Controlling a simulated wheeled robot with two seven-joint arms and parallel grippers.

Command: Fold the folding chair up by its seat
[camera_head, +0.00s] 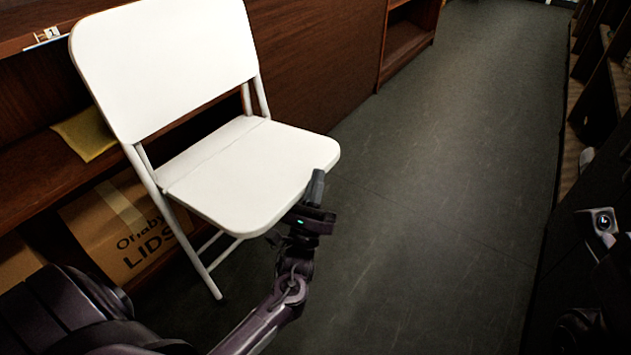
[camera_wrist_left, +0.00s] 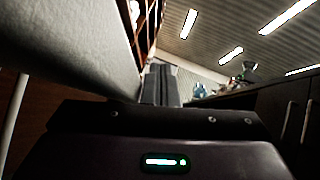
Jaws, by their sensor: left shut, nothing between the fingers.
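The white folding chair (camera_head: 165,60) stands unfolded on the floor at the left of the head view, its seat (camera_head: 250,165) lowered and roughly level. My left gripper (camera_head: 316,185) is shut and empty at the front right edge of the seat, its fingers pointing up. In the left wrist view the shut fingers (camera_wrist_left: 161,84) are at the centre, and the pale seat (camera_wrist_left: 65,50) fills the upper left, close beside them. I cannot tell whether they touch. Part of my right arm shows at the right edge of the head view, but its gripper is not seen.
Wooden shelving (camera_head: 310,60) stands behind and left of the chair, with a cardboard box (camera_head: 125,225) marked LIDS and a yellow cloth or envelope (camera_head: 85,133). The dark floor (camera_head: 440,190) right of the chair is clear. More shelves (camera_head: 600,90) line the right side.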

